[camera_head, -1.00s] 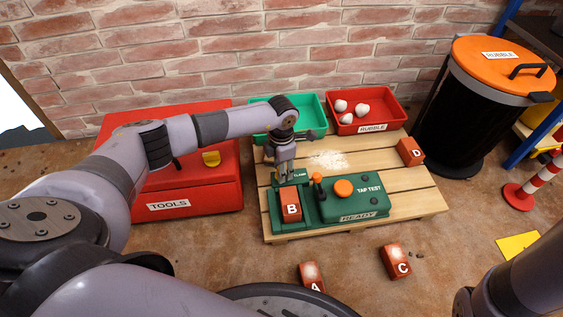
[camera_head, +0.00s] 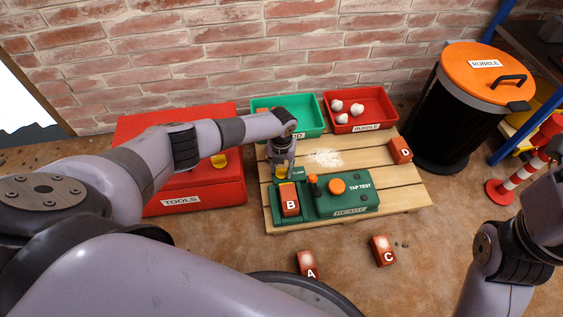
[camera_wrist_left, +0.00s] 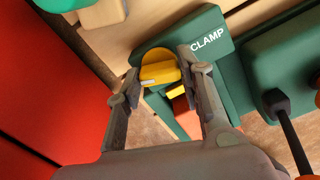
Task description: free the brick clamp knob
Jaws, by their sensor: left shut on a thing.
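The yellow clamp knob (camera_wrist_left: 160,66) sits on the green plate marked CLAMP (camera_wrist_left: 205,30). My left gripper (camera_wrist_left: 161,74) has a finger on each side of the knob and is shut on it. In the head view, the knob's yellow edge (camera_head: 281,172) shows under my left gripper (camera_head: 282,166). Red brick B (camera_head: 290,203) lies in the green fixture, just in front of the knob. A yellow strip (camera_head: 287,185) shows at the brick's back end, and also in the wrist view (camera_wrist_left: 177,91). My right arm shows at the right edge, but its gripper is not visible.
The tester (camera_head: 345,205) has a black lever with an orange tip (camera_head: 313,178) close to the right of brick B, and an orange button (camera_head: 337,186). Brick D (camera_head: 400,151) is on the pallet; A (camera_head: 307,265) and C (camera_head: 383,250) are on the floor. Bins stand behind.

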